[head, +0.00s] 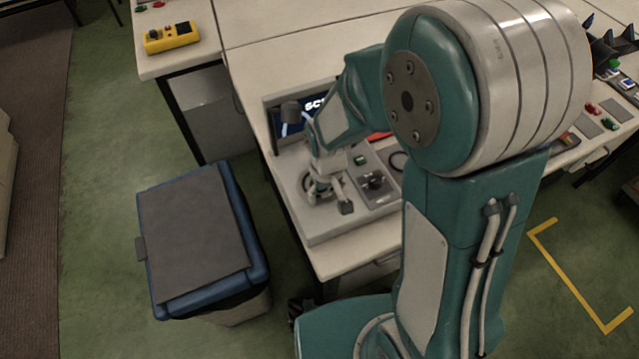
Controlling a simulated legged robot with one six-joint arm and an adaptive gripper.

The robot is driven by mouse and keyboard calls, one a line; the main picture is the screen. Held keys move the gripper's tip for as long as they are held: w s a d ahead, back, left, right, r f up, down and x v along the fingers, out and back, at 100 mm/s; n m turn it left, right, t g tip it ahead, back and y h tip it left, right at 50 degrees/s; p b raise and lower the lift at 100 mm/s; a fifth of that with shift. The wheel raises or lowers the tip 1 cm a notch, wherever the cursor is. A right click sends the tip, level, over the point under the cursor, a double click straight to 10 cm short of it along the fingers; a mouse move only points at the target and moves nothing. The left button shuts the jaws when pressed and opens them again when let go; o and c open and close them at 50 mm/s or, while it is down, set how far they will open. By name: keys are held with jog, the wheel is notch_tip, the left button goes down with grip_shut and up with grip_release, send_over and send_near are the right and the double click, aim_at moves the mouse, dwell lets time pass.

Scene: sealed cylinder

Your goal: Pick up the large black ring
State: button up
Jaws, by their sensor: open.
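My gripper (327,194) is low over the left part of a light grey panel (318,228) on the table. It points down and its fingers are apart. A dark round outline shows below and between the fingers; I cannot tell whether it is a ring or part of the panel. I cannot tell which of these is the large black ring. No held object is visible.
A small screen (318,103) stands at the panel's back. A dark knob unit (374,183) sits right of the gripper. A blue bin with a grey lid (195,233) stands left of the table. A yellow meter (171,38) lies on the back left table. My arm hides the panel's right side.

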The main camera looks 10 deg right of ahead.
jog(key=c, duration=1)
